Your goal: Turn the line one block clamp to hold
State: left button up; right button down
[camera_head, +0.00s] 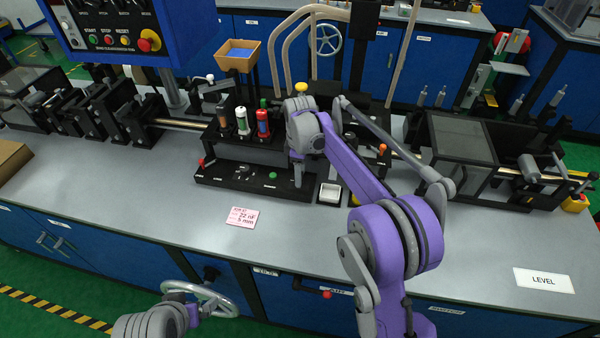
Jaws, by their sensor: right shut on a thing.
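My right gripper (298,180) points down at the right part of a low black control strip (218,178) at the front of the tape machine. It is shut on a small dark part there, which looks like the block clamp; fingers and wrist hide most of it, and its turn position cannot be read. The strip also carries a dark knob (243,171) and a green button (272,175). Its labels are too small to read.
A small white tray (330,193) lies right of the gripper. A handwheel (222,300) juts from the bench front.

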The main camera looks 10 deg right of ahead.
dwell(0.4)
jog(key=shift+c, duration=1.6)
grip_release()
jog(key=shift+r, duration=0.15)
notch_tip(320, 180, up, 11)
jog(key=shift+f+p, duration=0.2)
jog(key=shift+p, duration=0.2)
jog(key=s+d+r+m+t, duration=0.1)
jog(key=s+d+m, duration=0.15)
jog(key=s, duration=0.55)
jog(key=s+d+r+m+t, duration=0.15)
jog(key=s+m, duration=0.25)
jog(key=s, duration=0.4)
jog(key=s+d+f+m+t, duration=0.1)
jog(key=s+f+m, duration=0.2)
jog(key=s+f, duration=0.2)
jog(key=s+f+m+t, duration=0.2)
jog(key=s+f+m, duration=0.2)
jog(key=s, duration=0.8)
jog(key=shift+s+d+f, duration=0.15)
jog(key=shift+d+f, duration=0.25)
jog(key=shift+f, duration=0.55)
